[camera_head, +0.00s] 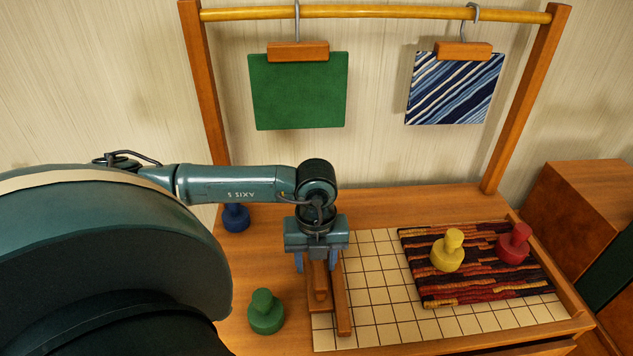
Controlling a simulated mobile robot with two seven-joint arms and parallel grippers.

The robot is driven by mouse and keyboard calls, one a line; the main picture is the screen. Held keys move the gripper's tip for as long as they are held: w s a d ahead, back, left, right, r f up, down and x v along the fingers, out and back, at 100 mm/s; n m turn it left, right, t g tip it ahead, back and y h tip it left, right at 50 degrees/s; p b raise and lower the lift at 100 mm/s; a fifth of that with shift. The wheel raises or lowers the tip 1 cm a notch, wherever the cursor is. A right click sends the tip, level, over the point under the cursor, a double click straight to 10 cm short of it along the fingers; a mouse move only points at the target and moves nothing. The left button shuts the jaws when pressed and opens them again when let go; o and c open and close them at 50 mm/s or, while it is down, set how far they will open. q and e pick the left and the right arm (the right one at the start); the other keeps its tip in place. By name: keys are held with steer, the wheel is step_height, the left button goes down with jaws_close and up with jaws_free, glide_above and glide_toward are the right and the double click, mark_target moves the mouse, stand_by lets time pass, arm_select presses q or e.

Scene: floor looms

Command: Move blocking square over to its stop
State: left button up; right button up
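The blocking square (342,309) is a brown wooden piece with a long bar and a raised handle. It lies at the left end of the pale gridded board (375,290). My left gripper (316,266) points down over the handle at the far end of the square. Its blue fingers stand apart, one on each side of the wood, with no clear contact showing. The gripper body hides the far part of the square. A raised wooden rim (554,270) runs along the board's right end; I cannot tell if this is the stop. My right gripper is not in view.
A striped red-black cloth (440,293) lies on the board's right half, with yellow (447,252) and red (514,244) knobbed weights on it. Green (266,313) and blue (236,218) weights stand left. Green (298,92) and blue-striped (454,90) cloths hang behind.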

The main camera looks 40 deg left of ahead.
mark_target(316, 265)
arm_select(q)
step_height(316, 265, up, 13)
stand_by(0.6)
stand_by(0.5)
